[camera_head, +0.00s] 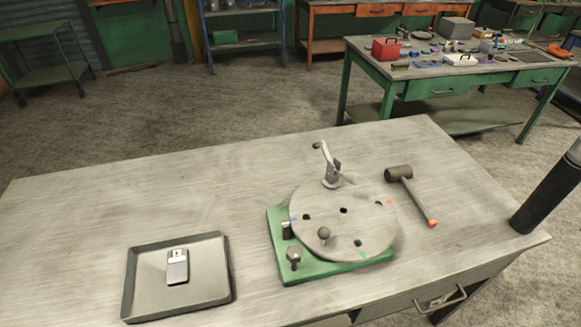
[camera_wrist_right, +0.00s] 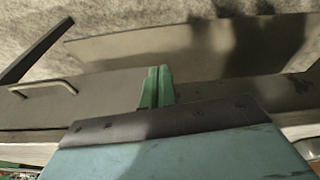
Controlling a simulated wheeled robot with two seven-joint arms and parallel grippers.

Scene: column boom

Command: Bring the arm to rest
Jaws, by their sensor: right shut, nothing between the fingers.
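My right gripper (camera_wrist_right: 156,86) shows in the right wrist view, its two green fingers shut together with nothing between them. It is apart from the bench, whose grey drawer front and handle (camera_wrist_right: 45,86) show to its left. My right gripper is out of sight in the head view, and my left gripper is in neither view. In the head view, a round grey disc (camera_head: 343,232) sits on a green base (camera_head: 330,270) on the bench (camera_head: 130,195). A small metal lever clamp (camera_head: 331,170) stands at the disc's far edge.
A tray (camera_head: 128,290) holding a small metal piece (camera_head: 177,267) lies on the left. A mallet (camera_head: 399,174) lies right of the disc. A dark cylinder (camera_head: 550,195) reaches in at the bench's right end. The bench's left and back are clear. A cluttered green bench (camera_head: 420,90) stands behind.

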